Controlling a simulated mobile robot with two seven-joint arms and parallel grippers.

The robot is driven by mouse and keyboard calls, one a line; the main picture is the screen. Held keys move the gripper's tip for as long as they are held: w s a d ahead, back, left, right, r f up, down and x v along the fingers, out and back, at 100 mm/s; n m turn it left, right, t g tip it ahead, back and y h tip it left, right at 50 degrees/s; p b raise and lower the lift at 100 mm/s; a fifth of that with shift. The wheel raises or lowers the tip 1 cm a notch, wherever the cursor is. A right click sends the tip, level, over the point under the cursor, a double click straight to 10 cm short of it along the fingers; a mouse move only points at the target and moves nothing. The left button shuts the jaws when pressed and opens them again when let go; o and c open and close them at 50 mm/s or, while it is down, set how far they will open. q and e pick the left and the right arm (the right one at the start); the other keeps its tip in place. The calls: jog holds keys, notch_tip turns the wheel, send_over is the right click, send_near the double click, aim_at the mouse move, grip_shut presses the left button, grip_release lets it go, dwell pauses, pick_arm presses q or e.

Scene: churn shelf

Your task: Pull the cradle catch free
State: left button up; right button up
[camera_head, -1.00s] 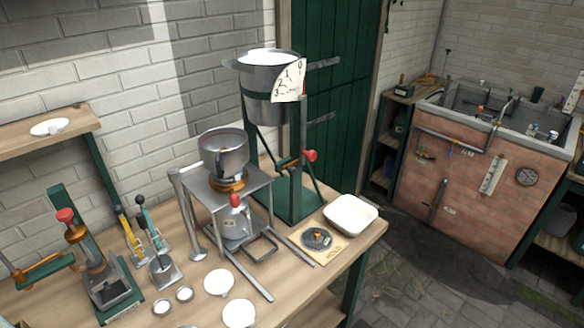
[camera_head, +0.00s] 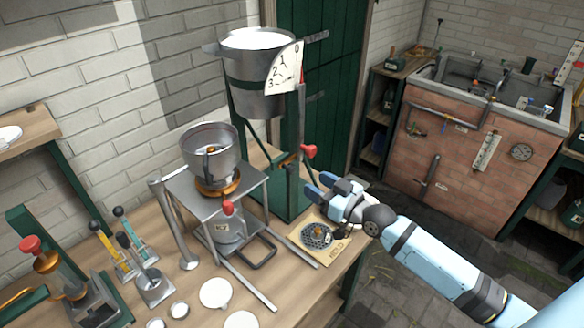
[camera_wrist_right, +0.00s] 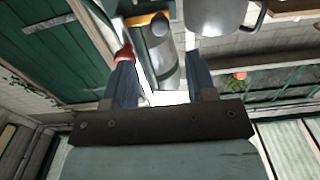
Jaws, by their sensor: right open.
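A red-knobbed handle (camera_head: 309,151), which looks like the cradle catch, sticks out from the green stand (camera_head: 286,200) under the large metal pail (camera_head: 262,80). Brass-coloured hardware (camera_head: 286,161) sits beside it. My right gripper (camera_head: 325,187) is open and empty, a little below and to the right of the red knob. In the right wrist view the red knob (camera_wrist_right: 125,54) shows by the left finger of the gripper (camera_wrist_right: 162,82), not clearly between the fingers. I cannot tell whether they touch. My left gripper is out of view.
A smaller pot (camera_head: 210,150) stands on a metal frame left of the stand. The white basin (camera_head: 356,184) is mostly hidden behind the gripper. White discs (camera_head: 215,293) lie at the front.

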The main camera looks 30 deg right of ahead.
aim_at(293, 171)
pick_arm(q)
jog(key=shift+w+a+r+p, duration=0.1)
jog(key=shift+w+r+p, duration=0.15)
jog(key=shift+r, duration=0.25)
jog(key=shift+w+a+r+p, duration=0.1)
jog(key=shift+w+r+p, duration=0.05)
jog(key=shift+r+p, duration=0.25)
pick_arm(e)
jog(key=x, duration=0.7)
jog(key=shift+w+a, duration=0.1)
jog(key=shift+w, duration=0.2)
jog(key=shift+w+a, duration=0.15)
jog(key=shift+w, duration=0.25)
pick_arm(q)
jog(key=shift+s, duration=0.15)
pick_arm(e)
grip_shut()
